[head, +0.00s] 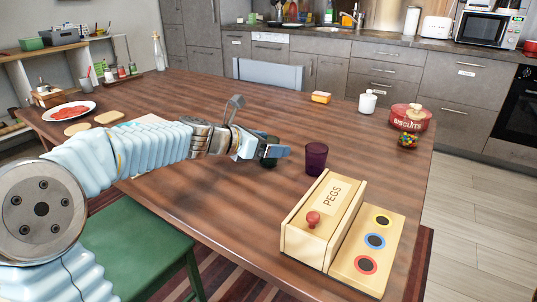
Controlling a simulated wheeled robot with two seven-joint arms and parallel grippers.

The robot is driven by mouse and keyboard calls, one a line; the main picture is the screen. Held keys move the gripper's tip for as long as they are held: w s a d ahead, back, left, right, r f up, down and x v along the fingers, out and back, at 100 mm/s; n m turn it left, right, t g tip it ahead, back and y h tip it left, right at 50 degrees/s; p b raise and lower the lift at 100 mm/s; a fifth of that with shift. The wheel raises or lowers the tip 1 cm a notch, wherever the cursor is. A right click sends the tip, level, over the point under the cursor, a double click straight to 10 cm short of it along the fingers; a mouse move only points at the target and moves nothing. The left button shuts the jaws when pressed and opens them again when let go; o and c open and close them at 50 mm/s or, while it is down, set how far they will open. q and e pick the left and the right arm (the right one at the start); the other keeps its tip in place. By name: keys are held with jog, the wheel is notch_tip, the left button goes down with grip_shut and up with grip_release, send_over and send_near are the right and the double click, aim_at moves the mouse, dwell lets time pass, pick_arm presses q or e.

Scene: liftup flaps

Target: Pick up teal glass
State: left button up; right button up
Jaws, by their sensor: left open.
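My left arm reaches in from the left over the wooden table. My left gripper (284,151) is open, low over the middle of the table. A small dark teal patch (268,164) shows just under the gripper and seems to be part of the teal glass. The gripper covers the rest, so I cannot tell whether the fingers are around it or in front of it. A purple glass (316,158) stands upright just right of the fingertips. My right gripper is not in view.
A wooden PEGS box (325,212) and peg board (368,253) lie at the near right. A red biscuit tin (410,118), white jar (367,102) and yellow block (321,97) stand farther back. A plate (88,108) is at the left. The back middle of the table is clear.

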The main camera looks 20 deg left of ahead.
pick_arm(q)
jog(key=c, duration=1.1)
